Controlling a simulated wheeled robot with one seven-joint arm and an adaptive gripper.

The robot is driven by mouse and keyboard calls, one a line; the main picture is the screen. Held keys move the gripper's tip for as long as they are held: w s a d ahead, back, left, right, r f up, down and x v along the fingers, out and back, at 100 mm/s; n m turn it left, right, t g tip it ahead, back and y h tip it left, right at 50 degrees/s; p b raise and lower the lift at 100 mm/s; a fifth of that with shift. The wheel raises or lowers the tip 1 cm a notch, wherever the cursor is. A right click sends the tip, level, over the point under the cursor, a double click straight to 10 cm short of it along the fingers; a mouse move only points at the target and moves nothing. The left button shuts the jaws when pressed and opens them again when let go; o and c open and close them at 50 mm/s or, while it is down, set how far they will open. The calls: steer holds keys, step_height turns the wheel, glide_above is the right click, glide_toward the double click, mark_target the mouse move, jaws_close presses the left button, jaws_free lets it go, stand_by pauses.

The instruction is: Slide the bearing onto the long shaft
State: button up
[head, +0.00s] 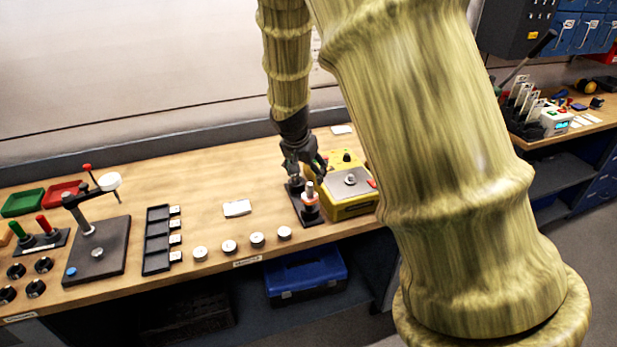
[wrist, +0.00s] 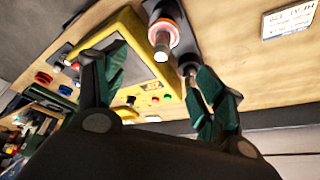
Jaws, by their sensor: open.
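A dark base plate (head: 307,216) stands on the bench beside the yellow box and bears two upright posts. The front post (head: 310,188) has an orange-pink ring around its lower part; in the wrist view its pale metal end (wrist: 161,42) points toward the camera and the ring (wrist: 172,27) circles it. A second, darker post (wrist: 188,70) shows beside my right finger. My gripper (head: 306,168) is above the plate, fingers apart; in the wrist view no object shows between its fingers (wrist: 160,65). I cannot tell for sure which part is the bearing or which post is the long shaft.
A yellow box (head: 345,203) with buttons stands close on the right of the plate. Several round white-topped pieces (head: 257,239) line the front edge. A black slotted tray (head: 157,240) and a press-like stand (head: 97,250) are left. Bare bench lies behind the white card (head: 237,208).

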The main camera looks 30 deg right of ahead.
steer(key=v, duration=0.6)
steer(key=shift+a+r, duration=0.2)
steer(key=shift+r, duration=0.2)
stand_by(0.3)
steer(key=s+a+f+n+y, duration=0.1)
steer(key=s+a+f+n, duration=0.15)
steer(key=f, duration=0.65)
steer(key=s+a+f+n+g+y, duration=0.1)
steer(key=s+a+f, duration=0.25)
steer(key=f, duration=0.45)
steer(key=s+a+f+n, duration=0.2)
steer(key=s+f, duration=0.2)
steer(key=f, duration=0.5)
steer(key=s+a+f+n+y+b, duration=0.1)
steer(key=s+a+f+n+b, duration=0.1)
steer(key=s+f, duration=0.9)
steer(key=s+a+f+n+g+b, duration=0.1)
steer(key=s+a+f+n, duration=0.3)
steer(key=s+f, duration=0.7)
steer(key=shift+s+a+g+y+b, duration=0.35)
steer(key=shift+s+a+b, duration=0.6)
steer(key=shift+s, duration=1.5)
steer(key=shift+a, duration=0.15)
